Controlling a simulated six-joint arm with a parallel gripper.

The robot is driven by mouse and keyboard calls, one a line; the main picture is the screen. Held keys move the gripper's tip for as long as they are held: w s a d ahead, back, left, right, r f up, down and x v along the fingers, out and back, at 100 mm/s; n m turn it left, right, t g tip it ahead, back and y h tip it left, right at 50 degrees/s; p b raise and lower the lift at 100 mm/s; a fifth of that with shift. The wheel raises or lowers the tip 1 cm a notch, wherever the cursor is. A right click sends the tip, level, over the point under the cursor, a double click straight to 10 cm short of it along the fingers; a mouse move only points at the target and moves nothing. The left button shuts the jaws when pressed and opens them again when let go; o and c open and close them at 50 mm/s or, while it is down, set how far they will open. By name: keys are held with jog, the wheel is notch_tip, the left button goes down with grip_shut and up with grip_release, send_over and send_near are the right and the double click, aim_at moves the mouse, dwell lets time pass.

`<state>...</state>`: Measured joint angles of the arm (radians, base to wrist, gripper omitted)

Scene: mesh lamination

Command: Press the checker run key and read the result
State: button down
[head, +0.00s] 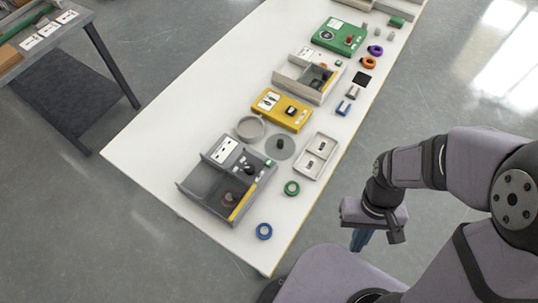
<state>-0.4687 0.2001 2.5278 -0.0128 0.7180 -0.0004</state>
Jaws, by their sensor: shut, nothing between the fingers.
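Several devices that could be the checker stand on the long white table (155,135); I cannot tell which one it is. A yellow box (281,109) with a white label panel and a dark knob is mid-table. A green box (339,37) with a round dark dial and a reddish knob is farther back. A grey open-topped station (228,178) with a white label card is at the near end. Key markings and any result are too small to read. My gripper (359,244) is shut and empty, pointing down off the table's right edge, apart from every device.
A pale two-pocket tray (316,156), a grey disc (280,147), a green ring (292,188) and a blue ring (264,231) lie nearer. A dark side table (70,80) stands far left. The table's left strip is clear.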

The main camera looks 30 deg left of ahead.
jog(key=s+a+n+h+p, duration=0.1)
jog(key=a+n+p, duration=0.1)
jog(key=n, duration=0.1)
jog(key=n+t+y+p, duration=0.1)
jog(key=n+t+y, duration=0.5)
jog(key=n+y, duration=0.7)
send_over(269, 163)
jog(key=d, duration=0.1)
jog(key=n+h, duration=0.2)
jog(key=shift+r, duration=0.45)
jog(key=shift+f, duration=0.15)
notch_tip(269, 163, down, 9)
jog(key=b, duration=0.7)
jog(key=shift+r, duration=0.2)
jog(key=shift+f, duration=0.1)
